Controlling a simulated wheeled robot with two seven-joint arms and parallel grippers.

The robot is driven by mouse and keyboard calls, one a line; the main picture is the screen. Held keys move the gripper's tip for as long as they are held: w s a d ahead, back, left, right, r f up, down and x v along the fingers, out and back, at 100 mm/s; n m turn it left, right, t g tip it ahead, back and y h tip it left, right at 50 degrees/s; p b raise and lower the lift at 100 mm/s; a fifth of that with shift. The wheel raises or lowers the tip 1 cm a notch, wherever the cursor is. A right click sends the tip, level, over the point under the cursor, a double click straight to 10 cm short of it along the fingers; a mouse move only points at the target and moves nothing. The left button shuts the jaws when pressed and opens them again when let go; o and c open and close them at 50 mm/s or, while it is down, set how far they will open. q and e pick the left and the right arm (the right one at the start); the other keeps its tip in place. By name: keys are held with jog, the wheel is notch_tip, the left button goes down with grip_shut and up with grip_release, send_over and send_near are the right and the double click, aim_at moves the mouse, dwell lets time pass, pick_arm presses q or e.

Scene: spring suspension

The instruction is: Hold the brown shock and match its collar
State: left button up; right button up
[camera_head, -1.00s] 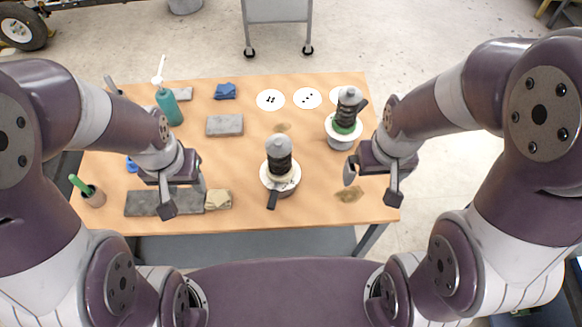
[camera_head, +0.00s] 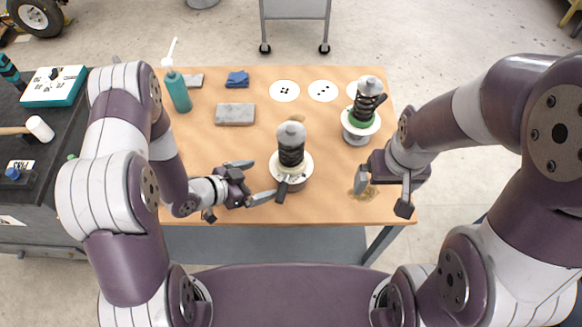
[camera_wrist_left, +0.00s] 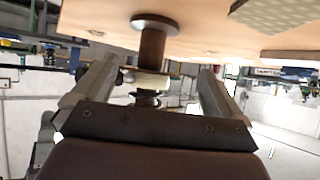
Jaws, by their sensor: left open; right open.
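One shock (camera_head: 291,155) with a dark spring, grey cap and cream collar stands upright on a round base at the middle of the table. Its black handle-like part points to the front. A second shock (camera_head: 368,95) with a green collar stands on a white base at the back right. My left gripper (camera_head: 263,180) is open just left of the middle shock, fingers pointing at it. In the left wrist view, upside down, the cream collar (camera_wrist_left: 147,80) and a brown spool-shaped part (camera_wrist_left: 152,42) appear between the spread fingers; contact cannot be told. My right gripper (camera_head: 384,190) is open and empty at the table's front right.
White discs with dark dots (camera_head: 323,91) lie at the back. A grey block (camera_head: 236,114), a blue cloth (camera_head: 237,79) and a teal bottle (camera_head: 178,91) are at the left. My left arm hides the table's left front. A dark bench (camera_head: 50,140) stands further left.

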aim_at(288, 175)
pick_arm(q)
jog(key=shift+s+d+f+h, duration=0.1)
jog(key=shift+s+d+h, duration=0.2)
jog(key=shift+w+d+f+b, duration=0.1)
jog(key=shift+d+f+b, duration=0.1)
jog(key=shift+d+b, duration=0.1)
jog(key=b+x, duration=0.4)
jog(key=x, duration=0.4)
jog(key=shift+w+d, duration=0.1)
jog(key=shift+w, duration=0.05)
jog(key=shift+w+d+f, duration=0.15)
jog(key=shift+w+d, duration=0.1)
jog(key=shift+d, duration=0.05)
jog(key=c, duration=1.7)
